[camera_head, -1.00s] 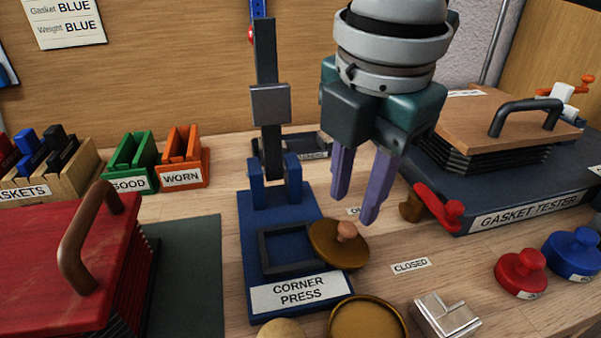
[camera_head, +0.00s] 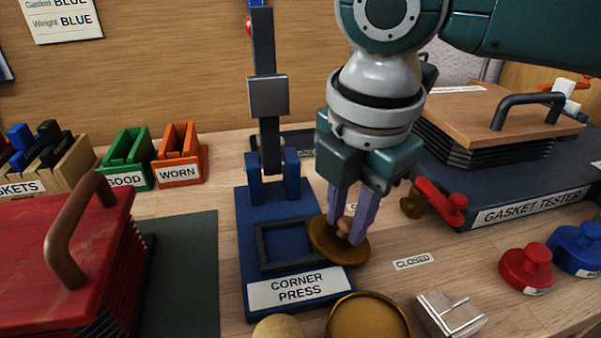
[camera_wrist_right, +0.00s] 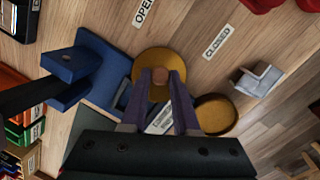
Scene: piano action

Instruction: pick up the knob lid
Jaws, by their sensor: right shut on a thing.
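The knob lid (camera_head: 326,244) is a round brass-brown disc with a small light-brown knob in its middle. It lies tilted at the right side of the blue corner press (camera_head: 256,236), partly over its base. My right gripper (camera_head: 347,234) points down over it, with its purple fingers shut on the knob. In the right wrist view the lid (camera_wrist_right: 152,67) shows beyond the fingertips, with the knob between them. The fingers hide part of the lid. My left gripper is in neither view.
A round brass dish (camera_head: 368,318) and a silver metal block (camera_head: 449,313) stand in front. The gasket tester (camera_head: 500,205) with a red lever (camera_head: 440,200) is at the right. Red (camera_head: 526,272) and blue knobbed weights stand front right. The press's upright arm (camera_head: 267,100) rises close by.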

